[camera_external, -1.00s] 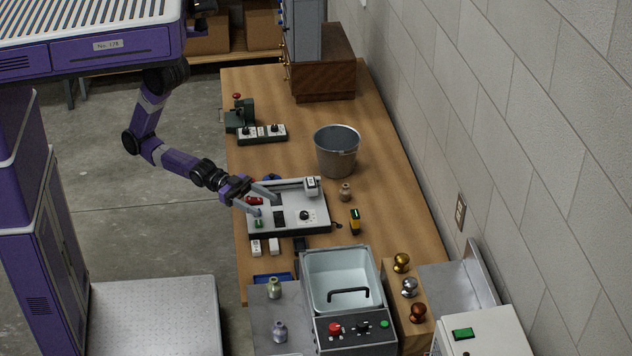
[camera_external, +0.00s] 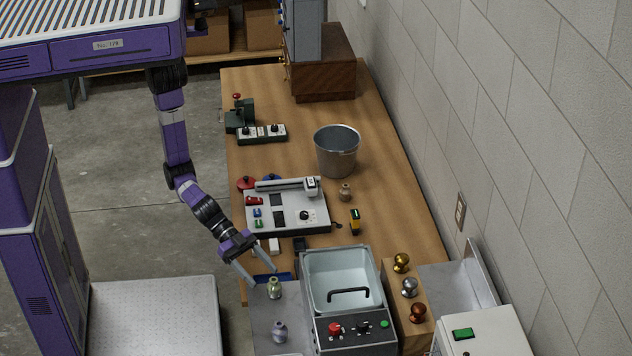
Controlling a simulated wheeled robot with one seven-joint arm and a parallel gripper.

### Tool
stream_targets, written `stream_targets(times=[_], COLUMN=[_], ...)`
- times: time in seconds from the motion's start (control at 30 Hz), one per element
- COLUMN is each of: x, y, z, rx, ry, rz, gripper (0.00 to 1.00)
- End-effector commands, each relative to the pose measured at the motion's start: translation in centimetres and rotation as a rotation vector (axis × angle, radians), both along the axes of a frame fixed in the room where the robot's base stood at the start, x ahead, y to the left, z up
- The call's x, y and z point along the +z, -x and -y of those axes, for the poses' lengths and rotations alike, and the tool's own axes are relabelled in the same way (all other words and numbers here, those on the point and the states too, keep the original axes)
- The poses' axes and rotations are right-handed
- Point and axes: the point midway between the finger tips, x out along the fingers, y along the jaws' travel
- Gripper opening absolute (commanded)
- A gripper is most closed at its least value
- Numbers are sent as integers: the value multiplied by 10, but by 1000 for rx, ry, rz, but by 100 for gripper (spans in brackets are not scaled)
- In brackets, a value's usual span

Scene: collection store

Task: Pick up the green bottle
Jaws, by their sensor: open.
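A small pale green bottle (camera_external: 274,288) stands upright on a grey metal surface (camera_external: 262,318) left of the basin. My gripper (camera_external: 264,275) is open, its two fingers pointing down and to the right. The fingertips are just behind and above the bottle, at its upper end. I cannot tell whether they touch it. Nothing is between the fingers that I can make out. A purplish-grey bottle (camera_external: 280,331) stands on the same surface, nearer the camera.
A basin unit (camera_external: 372,262) with a black handle stands right of the bottles. A blue tray (camera_external: 285,277) lies behind the green bottle. A control panel (camera_external: 318,222), a metal bucket (camera_external: 337,155) and a small brown bottle (camera_external: 345,193) are farther back on the wooden table (camera_external: 270,85).

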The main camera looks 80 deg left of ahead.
Motion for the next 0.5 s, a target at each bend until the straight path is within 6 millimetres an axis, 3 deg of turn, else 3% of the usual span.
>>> stream_targets(times=[0.5], x=[-19], y=[-35], z=[41], rx=[0], ry=[2], rz=[1], gripper=[65])
